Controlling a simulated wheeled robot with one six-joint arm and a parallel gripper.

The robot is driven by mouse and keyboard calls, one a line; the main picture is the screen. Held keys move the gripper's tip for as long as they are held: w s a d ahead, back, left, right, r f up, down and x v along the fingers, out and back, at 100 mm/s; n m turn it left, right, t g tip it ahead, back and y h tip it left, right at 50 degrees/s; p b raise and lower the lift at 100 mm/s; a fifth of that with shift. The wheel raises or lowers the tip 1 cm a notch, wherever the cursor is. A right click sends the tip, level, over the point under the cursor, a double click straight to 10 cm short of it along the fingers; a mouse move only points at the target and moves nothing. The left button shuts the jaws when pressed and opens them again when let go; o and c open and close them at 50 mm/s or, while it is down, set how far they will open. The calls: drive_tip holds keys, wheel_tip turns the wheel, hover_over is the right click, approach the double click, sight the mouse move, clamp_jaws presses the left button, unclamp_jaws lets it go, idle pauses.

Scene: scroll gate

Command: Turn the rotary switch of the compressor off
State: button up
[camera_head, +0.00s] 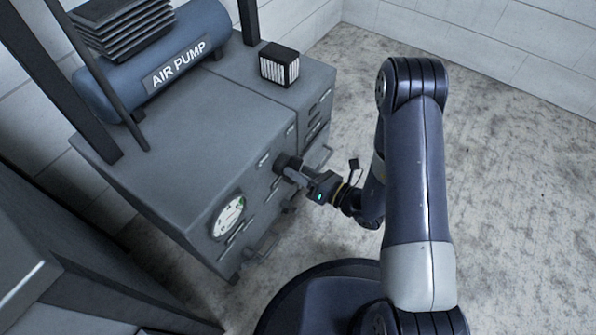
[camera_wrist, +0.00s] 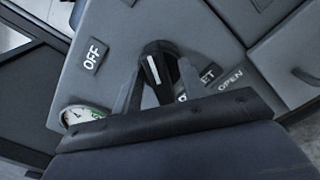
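The rotary switch (camera_wrist: 160,66) is a black knob with a white pointer line, on the grey front panel of the compressor cabinet (camera_head: 205,125). The OFF label (camera_wrist: 92,54) is left of the knob in the wrist view, and the pointer line does not aim at it. My gripper (camera_head: 287,168) is at the knob on the cabinet front in the head view. In the wrist view its fingers (camera_wrist: 160,80) lie on both sides of the knob, close against it. The knob's lower part is hidden behind my gripper.
A round gauge (camera_head: 228,216) sits on the panel near the switch; its edge also shows in the wrist view (camera_wrist: 80,116). The blue AIR PUMP tank (camera_head: 165,50) and a small black box (camera_head: 279,65) stand on top. Open floor (camera_head: 500,180) lies right.

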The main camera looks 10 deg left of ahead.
drive_tip(key=shift+a, duration=0.2)
clamp_jaws()
idle(0.4)
